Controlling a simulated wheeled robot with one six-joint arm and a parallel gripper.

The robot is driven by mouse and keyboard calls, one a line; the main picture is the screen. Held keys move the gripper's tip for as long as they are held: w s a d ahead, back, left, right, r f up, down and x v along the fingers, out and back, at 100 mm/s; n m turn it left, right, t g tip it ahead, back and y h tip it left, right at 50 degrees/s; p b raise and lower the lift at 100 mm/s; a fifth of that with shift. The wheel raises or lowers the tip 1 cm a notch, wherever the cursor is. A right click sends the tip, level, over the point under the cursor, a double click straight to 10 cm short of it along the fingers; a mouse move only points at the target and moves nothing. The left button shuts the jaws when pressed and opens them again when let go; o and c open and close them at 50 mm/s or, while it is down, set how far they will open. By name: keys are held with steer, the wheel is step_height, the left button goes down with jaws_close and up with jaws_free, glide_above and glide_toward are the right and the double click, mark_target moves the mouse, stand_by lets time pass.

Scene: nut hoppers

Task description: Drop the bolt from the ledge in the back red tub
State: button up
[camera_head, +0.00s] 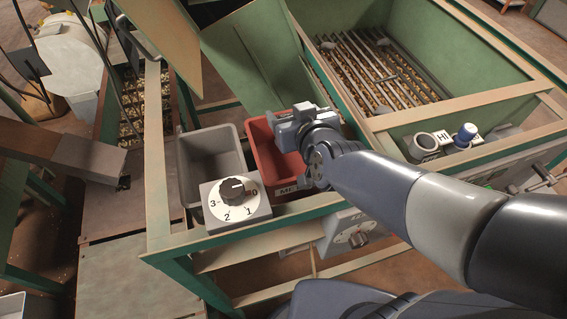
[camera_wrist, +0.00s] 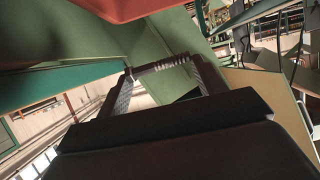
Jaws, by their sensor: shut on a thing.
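A red tub (camera_head: 268,138) stands in the green frame, right of a grey tub, with a partly hidden label on its front. My gripper (camera_head: 291,128) overlaps its right side in the head view; its height above the rim is hard to judge. In the wrist view my gripper (camera_wrist: 162,76) is shut on a dark bolt (camera_wrist: 162,66), held crosswise between the fingertips with its thread showing. The bolt cannot be made out in the head view.
A grey tub (camera_head: 211,153) stands left of the red one. A dial box (camera_head: 235,204) sits in front on the frame. A green hopper (camera_head: 470,98) with a bar grate is at the right. A sloping green chute (camera_head: 250,62) rises behind the tubs.

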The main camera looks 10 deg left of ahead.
step_height(320, 180, down, 2)
steer(key=shift+f+b, duration=0.25)
steer(key=shift+b, duration=0.45)
steer(key=o, duration=1.1)
steer(key=shift+c, duration=0.2)
steer(key=shift+r, duration=0.1)
step_height(320, 180, up, 10)
steer(key=p, duration=0.6)
